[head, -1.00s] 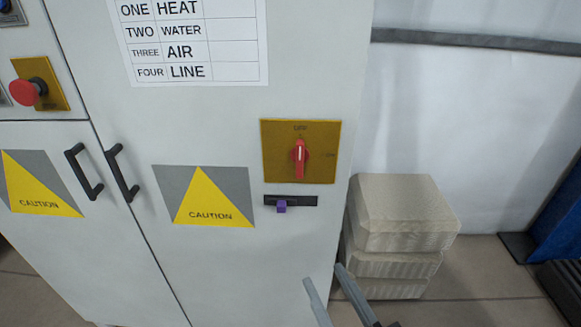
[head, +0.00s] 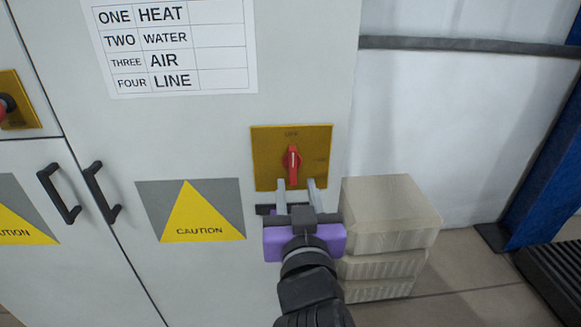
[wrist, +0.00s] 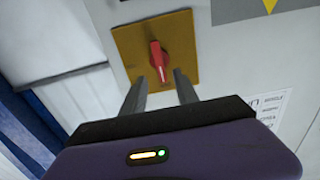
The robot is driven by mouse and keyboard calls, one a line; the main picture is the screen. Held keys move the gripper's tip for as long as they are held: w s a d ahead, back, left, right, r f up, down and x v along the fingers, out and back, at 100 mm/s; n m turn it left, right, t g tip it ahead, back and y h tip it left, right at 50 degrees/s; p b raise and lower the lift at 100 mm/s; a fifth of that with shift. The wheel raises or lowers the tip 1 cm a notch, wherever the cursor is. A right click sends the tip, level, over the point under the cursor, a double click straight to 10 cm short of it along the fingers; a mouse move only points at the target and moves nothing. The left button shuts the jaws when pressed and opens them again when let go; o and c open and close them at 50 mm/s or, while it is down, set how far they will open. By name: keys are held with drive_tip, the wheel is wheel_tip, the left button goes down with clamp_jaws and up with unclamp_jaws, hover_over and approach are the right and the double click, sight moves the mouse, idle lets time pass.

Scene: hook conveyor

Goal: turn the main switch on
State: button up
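The main switch is a red rotary handle (head: 292,160) on a yellow-brown square plate (head: 268,145) on the grey cabinet door. The handle stands upright, in line with the upper label, which is too small to read for sure. In the wrist view the red handle (wrist: 158,60) shows ahead of the fingertips, on its plate (wrist: 184,32). My gripper (head: 300,182) is open, its two grey fingers pointing at the handle from just below, one on each side. I see no contact with the handle. In the wrist view my gripper (wrist: 160,90) shows an empty gap between its fingers.
Stacked beige blocks (head: 390,215) stand right of the cabinet. Black door handles (head: 100,190) and a caution sign (head: 190,210) are to the left.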

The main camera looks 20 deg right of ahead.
sight(293, 166)
drive_tip(key=p+x, duration=0.1)
drive_tip(key=x, duration=0.6)
drive_tip(key=shift+w+p, duration=0.15)
drive_tip(key=shift+p, duration=0.2)
clamp_jaws()
